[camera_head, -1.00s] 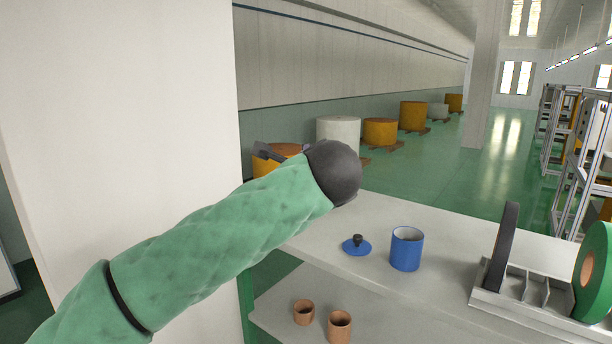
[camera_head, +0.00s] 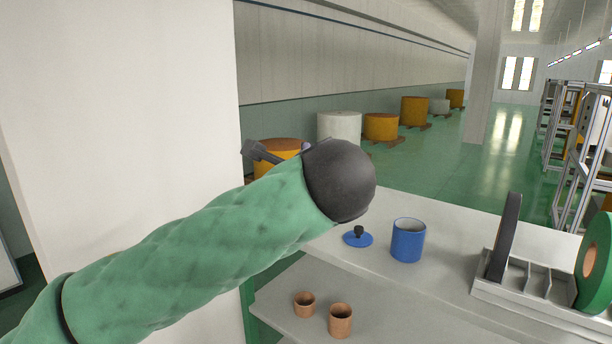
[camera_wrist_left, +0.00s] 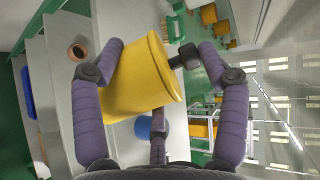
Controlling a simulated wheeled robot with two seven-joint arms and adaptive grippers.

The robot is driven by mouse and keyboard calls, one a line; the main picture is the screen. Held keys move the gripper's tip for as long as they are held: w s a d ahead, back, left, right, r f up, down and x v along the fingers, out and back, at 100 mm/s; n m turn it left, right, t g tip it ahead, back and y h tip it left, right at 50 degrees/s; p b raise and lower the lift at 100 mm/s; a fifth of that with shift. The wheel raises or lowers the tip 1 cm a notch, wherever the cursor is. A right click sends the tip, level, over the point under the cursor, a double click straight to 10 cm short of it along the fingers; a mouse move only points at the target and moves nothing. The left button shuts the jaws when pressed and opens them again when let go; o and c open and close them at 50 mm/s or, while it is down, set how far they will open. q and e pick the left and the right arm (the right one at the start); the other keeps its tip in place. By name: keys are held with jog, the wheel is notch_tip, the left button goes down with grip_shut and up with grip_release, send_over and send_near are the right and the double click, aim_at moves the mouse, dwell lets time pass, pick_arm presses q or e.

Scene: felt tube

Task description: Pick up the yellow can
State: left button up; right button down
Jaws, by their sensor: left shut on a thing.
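The yellow can (camera_wrist_left: 138,82) is in the left wrist view, tilted in the picture, between the purple fingers of my left gripper (camera_wrist_left: 150,58). The gripper is shut on it, with fingers at both sides of the can. In the head view my left arm's dark wrist hides most of the gripper, and only a grey part of it (camera_head: 262,151) shows behind. The can cannot be made out in the head view. My right gripper is not in view.
A shelf unit holds a blue cup (camera_head: 408,240), a blue lid (camera_head: 358,237) and a grey rack (camera_head: 533,299) with discs on the upper board. Two small brown pots (camera_head: 340,320) stand on the lower board. A white wall (camera_head: 120,110) is at the left.

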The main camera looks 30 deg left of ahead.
pick_arm(q)
jog(key=s+d, duration=0.4)
jog(key=s, duration=0.3)
dwell(0.6)
